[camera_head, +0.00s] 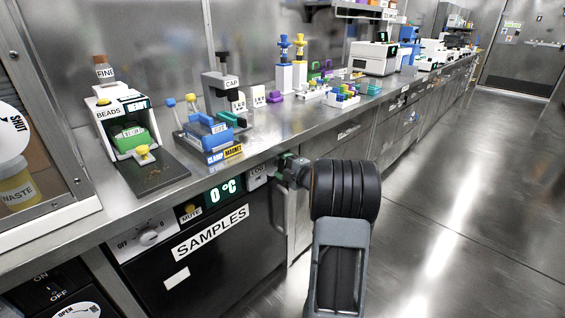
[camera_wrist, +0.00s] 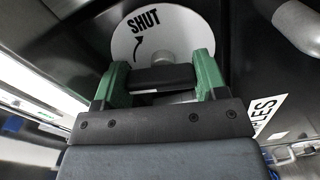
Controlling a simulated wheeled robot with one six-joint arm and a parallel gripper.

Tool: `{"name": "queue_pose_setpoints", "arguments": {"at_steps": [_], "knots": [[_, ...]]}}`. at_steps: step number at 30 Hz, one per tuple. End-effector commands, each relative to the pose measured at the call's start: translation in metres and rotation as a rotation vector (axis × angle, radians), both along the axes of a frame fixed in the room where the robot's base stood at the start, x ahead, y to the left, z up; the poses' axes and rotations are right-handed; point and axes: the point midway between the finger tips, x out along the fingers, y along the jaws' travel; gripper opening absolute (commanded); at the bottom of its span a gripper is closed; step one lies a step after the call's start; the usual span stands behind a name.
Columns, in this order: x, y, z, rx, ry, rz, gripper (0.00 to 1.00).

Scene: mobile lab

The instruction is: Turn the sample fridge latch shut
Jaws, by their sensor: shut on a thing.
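The sample fridge (camera_head: 235,255) is a dark-fronted unit under the bench, marked SAMPLES, with a 0 °C display. My gripper (camera_head: 285,165) is at the top right of its front, beside a small white label. In the wrist view my gripper (camera_wrist: 162,70) has its two green fingers on either side of the latch's black handle (camera_wrist: 160,79), shut on it. The handle lies roughly level in that view. Behind it is a round white plate (camera_wrist: 185,30) marked SHUT with a curved arrow. In the head view my gripper and arm hide most of the latch.
The steel bench (camera_head: 255,137) above carries a clamp magnet stand (camera_head: 215,135), a beads device (camera_head: 125,130) and several bottles and racks. A glass-fronted cabinet (camera_head: 40,150) stands at the left. The floor (camera_head: 450,200) at the right is clear.

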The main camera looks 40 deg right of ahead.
Motion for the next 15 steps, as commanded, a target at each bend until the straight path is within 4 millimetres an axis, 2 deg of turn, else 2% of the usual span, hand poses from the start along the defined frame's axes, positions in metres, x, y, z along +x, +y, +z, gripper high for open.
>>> {"name": "queue_pose_setpoints", "arguments": {"at_steps": [15], "knots": [[-0.0001,-0.0014,0.0035,0.485,0.089,-0.001,0.42]]}}
